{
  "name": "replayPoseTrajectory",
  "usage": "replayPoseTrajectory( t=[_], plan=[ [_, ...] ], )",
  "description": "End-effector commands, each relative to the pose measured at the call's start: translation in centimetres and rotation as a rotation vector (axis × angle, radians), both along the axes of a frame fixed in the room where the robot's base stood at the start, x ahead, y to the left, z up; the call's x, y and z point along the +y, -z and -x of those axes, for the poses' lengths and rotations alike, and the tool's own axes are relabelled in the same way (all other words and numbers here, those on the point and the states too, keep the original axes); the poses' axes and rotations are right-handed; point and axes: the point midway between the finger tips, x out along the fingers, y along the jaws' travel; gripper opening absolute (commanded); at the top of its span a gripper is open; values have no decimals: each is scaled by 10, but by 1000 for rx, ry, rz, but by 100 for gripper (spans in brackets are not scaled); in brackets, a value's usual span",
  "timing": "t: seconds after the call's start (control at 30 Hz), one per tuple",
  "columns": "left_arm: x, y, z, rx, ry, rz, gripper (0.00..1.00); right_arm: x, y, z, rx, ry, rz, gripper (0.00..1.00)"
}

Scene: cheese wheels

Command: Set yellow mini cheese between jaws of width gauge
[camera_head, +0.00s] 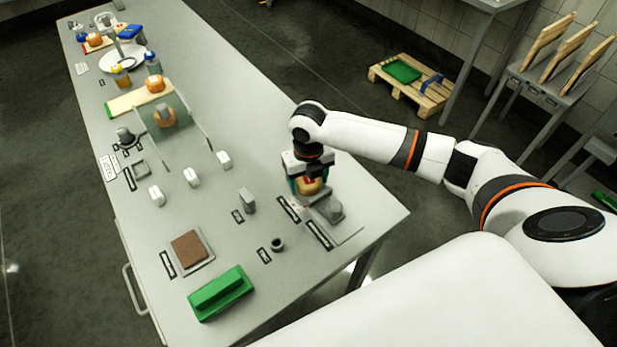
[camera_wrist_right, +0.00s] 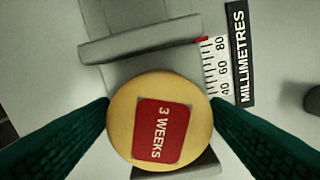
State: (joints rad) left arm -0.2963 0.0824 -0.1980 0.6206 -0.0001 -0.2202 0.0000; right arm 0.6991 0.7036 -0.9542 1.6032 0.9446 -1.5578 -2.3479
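The yellow mini cheese (camera_wrist_right: 118,120) is a round pale-yellow wheel with a red "3 WEEKS" label in the right wrist view. It also shows in the head view (camera_head: 311,188), partly covered by my gripper. My right gripper (camera_head: 308,187) has its green fingers shut on opposite sides of the cheese. The width gauge (camera_wrist_right: 150,36) has one grey jaw above the cheese in the wrist view, and another grey block partly hidden below it. A millimetre scale (camera_wrist_right: 216,70) with a red pointer lies to the right. Whether the cheese touches the gauge is unclear. My left gripper is not in view.
A green block (camera_head: 220,293) and a brown square on a plate (camera_head: 189,247) lie at the near end of the table.

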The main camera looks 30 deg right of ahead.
Motion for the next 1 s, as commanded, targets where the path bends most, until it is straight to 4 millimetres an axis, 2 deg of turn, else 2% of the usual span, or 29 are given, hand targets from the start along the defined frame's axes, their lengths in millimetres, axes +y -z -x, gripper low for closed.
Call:
replayPoseTrajectory(
  t=[0.27, 0.43, 0.57, 0.8, 1.0],
  plan=[
    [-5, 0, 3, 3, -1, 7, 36, 0, 0, 0, 0, 0, 0, 76],
    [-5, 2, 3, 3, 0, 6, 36, 0, -10, 0, -1, -1, -1, 76],
    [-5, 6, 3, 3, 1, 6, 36, 0, -33, -1, -5, -1, -1, 76],
    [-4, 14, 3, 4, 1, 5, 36, 0, -85, -1, -5, -1, -1, 76],
    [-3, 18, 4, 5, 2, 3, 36, 1, -114, -1, -2, 0, -1, 76]
  ],
)
